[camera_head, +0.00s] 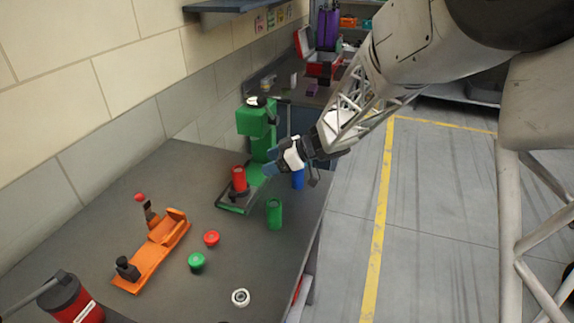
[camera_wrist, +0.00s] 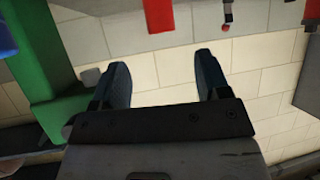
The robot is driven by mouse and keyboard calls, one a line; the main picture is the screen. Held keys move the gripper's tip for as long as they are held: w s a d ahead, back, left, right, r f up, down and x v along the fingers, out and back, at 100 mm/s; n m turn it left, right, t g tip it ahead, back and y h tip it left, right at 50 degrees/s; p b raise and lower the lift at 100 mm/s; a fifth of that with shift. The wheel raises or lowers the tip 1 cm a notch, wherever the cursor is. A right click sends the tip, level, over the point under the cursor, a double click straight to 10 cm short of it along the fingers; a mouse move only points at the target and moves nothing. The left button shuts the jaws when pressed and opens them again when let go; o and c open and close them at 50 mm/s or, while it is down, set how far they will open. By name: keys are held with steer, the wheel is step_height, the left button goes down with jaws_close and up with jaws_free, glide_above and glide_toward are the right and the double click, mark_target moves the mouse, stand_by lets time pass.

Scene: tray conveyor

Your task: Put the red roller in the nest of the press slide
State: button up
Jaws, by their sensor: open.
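The red roller (camera_head: 238,178) stands upright at the front of the green press (camera_head: 257,122), over the dark-edged press slide (camera_head: 236,208). Its lower end is partly hidden by a dark part, and I cannot tell whether it is fully seated in the nest. My gripper (camera_head: 268,169) is just right of the roller, tilted, apart from it. In the wrist view my gripper (camera_wrist: 163,62) is open, with nothing between its fingers. A red body (camera_wrist: 168,14), likely the roller, shows beyond the fingertips, and green press parts (camera_wrist: 55,110) show at left.
A green roller (camera_head: 274,213) stands right of the slide and a blue one (camera_head: 298,180) behind it, near the table edge. An orange fixture (camera_head: 153,256), a red cap (camera_head: 211,238), a green cap (camera_head: 196,261) and a white ring (camera_head: 240,297) lie on the grey table (camera_head: 100,215).

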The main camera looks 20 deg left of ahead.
stand_by(0.3)
steer(key=w+d+r+m+t+h, duration=0.2)
steer(key=w+d+r+m+t, duration=0.15)
steer(key=d+r+t, duration=0.55)
steer(key=w+d+r+m+t+h, duration=0.25)
steer(key=d+r+m+t, duration=0.2)
steer(key=d, duration=0.85)
steer(key=s+d+r+m+h, duration=0.2)
steer(key=s+d+m+h, duration=0.3)
steer(key=d, duration=0.5)
steer(key=s+d+f+m+g+h, duration=0.1)
steer(key=s+d+m+g+h, duration=0.35)
steer(key=s+d, duration=0.9)
steer(key=s+f+m+g+y, duration=0.1)
steer(key=s+g, duration=0.1)
steer(key=s, duration=0.7)
steer(key=s+d+f+m+g+y, duration=0.1)
steer(key=s+f+m+g, duration=0.1)
steer(key=s, duration=0.7)
steer(key=shift+s+d+f, duration=0.2)
steer(key=shift+d+f, duration=0.05)
